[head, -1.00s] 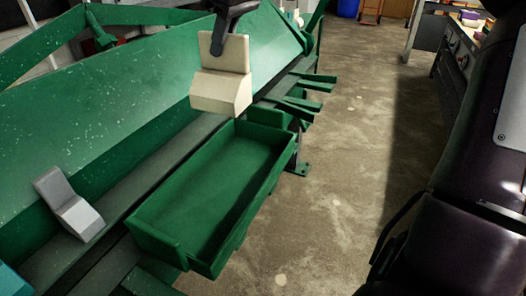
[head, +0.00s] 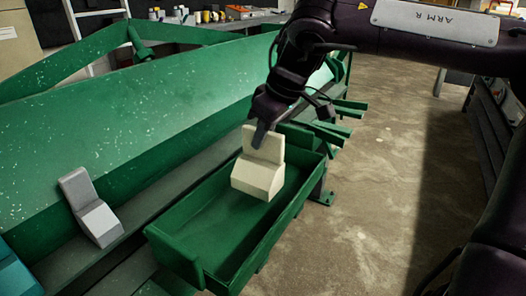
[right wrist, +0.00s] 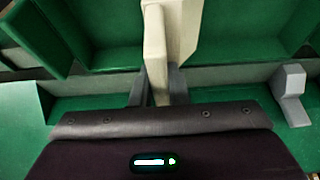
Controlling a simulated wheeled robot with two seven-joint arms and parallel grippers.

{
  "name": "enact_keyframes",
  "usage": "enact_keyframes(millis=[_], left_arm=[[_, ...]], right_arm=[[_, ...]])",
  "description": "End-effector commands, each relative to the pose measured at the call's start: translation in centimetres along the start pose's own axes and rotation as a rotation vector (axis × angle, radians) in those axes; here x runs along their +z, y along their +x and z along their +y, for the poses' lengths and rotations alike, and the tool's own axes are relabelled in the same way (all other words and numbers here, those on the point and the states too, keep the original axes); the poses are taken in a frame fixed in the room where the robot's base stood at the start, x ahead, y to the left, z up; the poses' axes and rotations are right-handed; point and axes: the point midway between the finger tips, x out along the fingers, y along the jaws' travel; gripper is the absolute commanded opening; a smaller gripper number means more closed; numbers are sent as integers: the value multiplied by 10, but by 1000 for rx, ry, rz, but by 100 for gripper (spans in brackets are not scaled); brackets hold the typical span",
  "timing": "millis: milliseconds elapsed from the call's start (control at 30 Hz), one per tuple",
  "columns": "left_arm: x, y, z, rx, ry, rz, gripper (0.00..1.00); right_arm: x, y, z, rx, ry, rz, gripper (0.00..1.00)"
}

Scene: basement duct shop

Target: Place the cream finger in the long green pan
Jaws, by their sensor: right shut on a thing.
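The cream finger (head: 258,175) is a pale block with a thin upright plate and a thicker, sloped lower part. My right gripper (head: 262,134) is shut on the top of its plate. The finger is upright in the head view, in front of the far half of the long green pan (head: 205,232); whether it touches the pan floor I cannot tell. The right wrist view shows the cream finger (right wrist: 175,35) between the dark fingertips of my right gripper (right wrist: 158,85). The pan is a long open tray with low walls, otherwise empty. My left gripper is not in view.
A grey finger (head: 92,208) of similar shape stands on the machine ledge left of the pan. The large green machine (head: 130,120) rises behind the pan. Green brackets (head: 325,130) jut out beyond its far end. Concrete floor (head: 370,215) lies open to the right.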

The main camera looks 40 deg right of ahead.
Motion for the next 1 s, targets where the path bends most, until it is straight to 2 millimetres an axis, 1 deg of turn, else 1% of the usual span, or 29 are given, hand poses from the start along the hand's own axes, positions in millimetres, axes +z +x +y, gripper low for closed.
enact_keyframes(millis=[100, 233, 667, 700, 833, 867, 1000], left_arm=[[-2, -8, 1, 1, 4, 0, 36], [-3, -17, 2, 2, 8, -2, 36], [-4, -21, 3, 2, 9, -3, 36], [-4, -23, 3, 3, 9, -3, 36], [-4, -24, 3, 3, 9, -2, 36], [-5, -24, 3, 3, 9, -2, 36], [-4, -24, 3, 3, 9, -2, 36]], right_arm=[[8, 18, 0, -3, -1, -1, 0], [14, 32, -1, -2, -1, 0, 0], [14, 35, 0, 0, -1, 2, 0], [15, 36, 0, -1, -1, -1, 17], [15, 36, 0, -1, -1, -1, 34], [15, 36, 0, -1, -1, -1, 36], [15, 36, 0, -1, -1, -1, 36]])
